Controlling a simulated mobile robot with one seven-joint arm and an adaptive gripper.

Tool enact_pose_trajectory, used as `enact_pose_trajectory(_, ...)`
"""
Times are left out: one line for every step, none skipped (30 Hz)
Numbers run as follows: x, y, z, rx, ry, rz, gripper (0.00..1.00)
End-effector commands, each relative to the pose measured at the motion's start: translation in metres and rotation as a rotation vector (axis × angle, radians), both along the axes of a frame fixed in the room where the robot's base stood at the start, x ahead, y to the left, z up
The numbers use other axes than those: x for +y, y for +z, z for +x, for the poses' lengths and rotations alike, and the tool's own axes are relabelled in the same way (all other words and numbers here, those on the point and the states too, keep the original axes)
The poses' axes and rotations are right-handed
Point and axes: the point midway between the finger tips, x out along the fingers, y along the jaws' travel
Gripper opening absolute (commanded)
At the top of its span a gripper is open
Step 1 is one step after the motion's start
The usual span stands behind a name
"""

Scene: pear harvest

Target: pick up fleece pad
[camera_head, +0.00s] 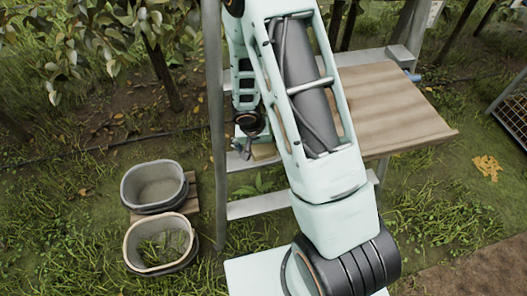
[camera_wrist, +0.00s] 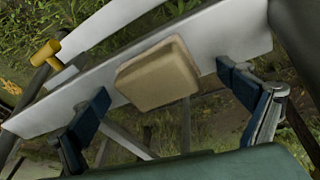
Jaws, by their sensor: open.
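The fleece pad, a tan block with rounded edges (camera_wrist: 158,75), lies on a narrow grey-white step in the wrist view. A small part of a tan thing, probably the same pad, shows beside my arm in the head view (camera_head: 264,151). My gripper (camera_wrist: 166,92) is open, with one dark blue finger to the left of the pad and one to the right. Both fingers look apart from it, and nothing is held. In the head view my gripper (camera_head: 243,148) is partly hidden behind my arm.
A ladder's grey rail (camera_head: 216,120) stands left of my arm. A wooden board (camera_head: 400,110) is to the right. Two buckets, one grey (camera_head: 153,207) and one cream-rimmed (camera_head: 128,250), stand at the lower left. A yellow-headed tool (camera_wrist: 46,53) lies at the wrist view's left.

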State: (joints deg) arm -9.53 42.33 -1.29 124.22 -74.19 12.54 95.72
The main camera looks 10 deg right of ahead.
Motion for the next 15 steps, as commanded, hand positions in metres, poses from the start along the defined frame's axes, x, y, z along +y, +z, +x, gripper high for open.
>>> enact_pose_trajectory(-0.0002, -0.0021, 0.0003, 0.000, 0.000, 0.000, 0.95)
enact_pose_trajectory(-0.0002, -0.0022, 0.0004, 0.000, 0.000, 0.000, 0.95)
enact_pose_trajectory(-0.0002, -0.0019, 0.0005, 0.000, 0.000, 0.000, 0.95)
enact_pose_trajectory(-0.0002, -0.0017, 0.0005, 0.000, 0.000, 0.001, 0.95)
enact_pose_trajectory(-0.0002, -0.0015, 0.0004, 0.000, 0.000, 0.000, 0.95)
enact_pose_trajectory(-0.0002, -0.0015, 0.0004, 0.000, 0.000, 0.000, 0.95)
enact_pose_trajectory(-0.0002, -0.0015, 0.0003, 0.000, 0.000, 0.000, 0.95)
enact_pose_trajectory(-0.0002, -0.0015, 0.0003, 0.000, 0.000, 0.000, 0.91)
enact_pose_trajectory(-0.0002, -0.0015, 0.0003, 0.000, 0.000, 0.000, 0.87)
enact_pose_trajectory(-0.0003, -0.0014, 0.0003, 0.000, 0.000, 0.000, 0.84)
enact_pose_trajectory(-0.0002, -0.0014, 0.0003, 0.000, 0.000, 0.000, 0.80)
enact_pose_trajectory(-0.0003, -0.0014, 0.0002, 0.000, 0.000, 0.000, 0.76)
enact_pose_trajectory(-0.0003, -0.0013, 0.0003, 0.000, 0.000, 0.000, 0.73)
enact_pose_trajectory(-0.0002, -0.0014, 0.0003, 0.000, 0.000, 0.000, 0.69)
enact_pose_trajectory(-0.0001, -0.0014, 0.0002, 0.000, 0.000, 0.000, 0.65)
